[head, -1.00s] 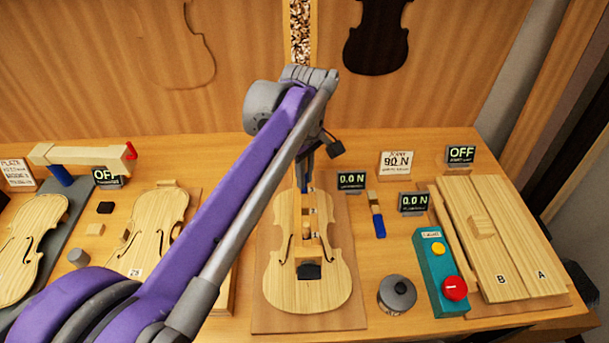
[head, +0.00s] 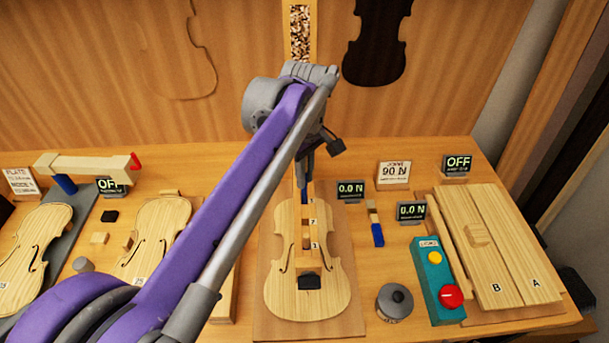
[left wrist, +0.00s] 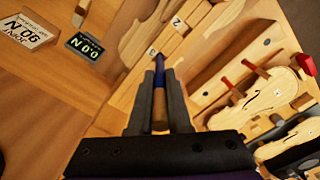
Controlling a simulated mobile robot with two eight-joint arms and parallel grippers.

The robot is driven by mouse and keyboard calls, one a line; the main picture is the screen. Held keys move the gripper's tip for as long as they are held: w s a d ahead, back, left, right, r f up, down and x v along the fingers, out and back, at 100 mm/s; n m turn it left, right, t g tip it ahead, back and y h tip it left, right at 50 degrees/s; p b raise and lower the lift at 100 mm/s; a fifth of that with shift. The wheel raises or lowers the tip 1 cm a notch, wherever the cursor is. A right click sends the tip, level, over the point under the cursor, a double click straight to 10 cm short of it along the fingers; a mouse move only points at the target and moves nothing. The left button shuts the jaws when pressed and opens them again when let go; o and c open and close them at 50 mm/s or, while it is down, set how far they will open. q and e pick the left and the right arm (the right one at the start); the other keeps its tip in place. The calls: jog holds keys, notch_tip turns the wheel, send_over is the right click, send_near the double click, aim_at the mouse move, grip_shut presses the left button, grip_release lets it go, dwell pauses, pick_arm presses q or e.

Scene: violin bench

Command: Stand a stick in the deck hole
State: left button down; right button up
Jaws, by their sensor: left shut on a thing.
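My left gripper (head: 306,173) is at the far end of the middle violin plate, its jaws pointing down. It is shut on a slim stick (head: 304,194) with a blue part and a wooden part. In the left wrist view the stick (left wrist: 157,80) lies between the two dark fingers, its blue part beyond the tips. The violin plate (head: 325,295) lies flat on a brown board, with small numbered wooden blocks (head: 308,232) along its middle. I cannot make out the deck hole or whether the stick touches anything. My right gripper is not in view.
A second blue-and-wood piece (head: 377,233) lies to the right, near a round grey pot (head: 394,302). A teal button box (head: 438,280) and boards A and B (head: 500,255) are farther right. Another violin plate (head: 150,240) is left of my arm. Small displays (head: 350,191) stand behind.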

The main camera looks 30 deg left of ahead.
aim_at(304, 203)
pick_arm(q)
jog(key=shift+r+p, duration=0.4)
jog(key=shift+r, duration=0.55)
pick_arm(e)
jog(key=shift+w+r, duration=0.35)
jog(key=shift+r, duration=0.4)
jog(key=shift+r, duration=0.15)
pick_arm(q)
jog(key=shift+f, duration=0.15)
dwell(0.4)
jog(key=shift+f, duration=0.35)
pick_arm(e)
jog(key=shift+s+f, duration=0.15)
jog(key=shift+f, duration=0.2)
pick_arm(q)
jog(key=shift+f+b, duration=1.85)
jog(key=shift+f, duration=1.7)
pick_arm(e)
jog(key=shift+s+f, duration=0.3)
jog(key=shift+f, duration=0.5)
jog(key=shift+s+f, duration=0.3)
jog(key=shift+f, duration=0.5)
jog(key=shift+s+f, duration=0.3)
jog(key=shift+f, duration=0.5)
pick_arm(q)
jog(key=c, duration=0.8)
grip_release()
